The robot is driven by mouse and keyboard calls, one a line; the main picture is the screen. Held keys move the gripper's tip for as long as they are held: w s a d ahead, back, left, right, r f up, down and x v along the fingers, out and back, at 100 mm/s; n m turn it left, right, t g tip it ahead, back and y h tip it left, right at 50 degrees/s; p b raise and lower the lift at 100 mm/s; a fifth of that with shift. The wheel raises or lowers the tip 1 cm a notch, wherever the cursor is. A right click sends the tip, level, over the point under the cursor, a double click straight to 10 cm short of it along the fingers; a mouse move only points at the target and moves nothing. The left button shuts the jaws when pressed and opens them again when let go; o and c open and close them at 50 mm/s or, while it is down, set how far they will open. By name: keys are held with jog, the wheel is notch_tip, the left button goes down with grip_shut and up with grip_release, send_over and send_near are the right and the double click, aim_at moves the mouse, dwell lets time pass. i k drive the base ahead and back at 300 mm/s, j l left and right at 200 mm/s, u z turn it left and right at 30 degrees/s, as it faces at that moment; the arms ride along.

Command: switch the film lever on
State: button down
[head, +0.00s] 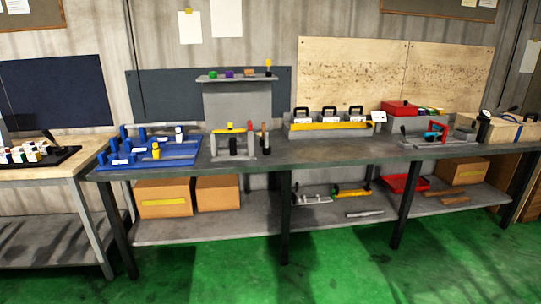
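I cannot tell which part is the film lever at this size. A grey stand (238,100) rises from the long workbench left of centre. Its top shelf (235,78) carries small coloured pieces and a yellow-tipped upright (268,66). At its foot are a small red upright part (250,127), a yellow piece (230,126) and a dark upright handle (265,138). Further right, a grey unit (290,127) with a yellow front strip has three black handles, with white labels by them. A grey fixture (415,140) with red and teal parts sits at the right. My gripper is not in view.
A blue fixture tray (150,153) lies on the bench's left end. A separate wooden table (60,155) stands at the far left. The lower shelf (260,215) holds cardboard boxes (165,197) and tools. The green floor (330,270) in front is clear.

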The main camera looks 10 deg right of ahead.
aim_at(402, 128)
jog(key=i+z, duration=0.1)
jog(key=i, duration=0.8)
jog(key=i+j+z, duration=0.15)
jog(key=i, duration=0.8)
jog(key=i+l+z, duration=0.15)
jog(key=i+z, duration=0.25)
jog(key=i, duration=0.45)
jog(key=i+j+z, duration=0.15)
jog(key=i+z, duration=0.3)
jog(key=i, duration=0.45)
jog(key=i+l+z, duration=0.1)
jog(key=i, duration=0.3)
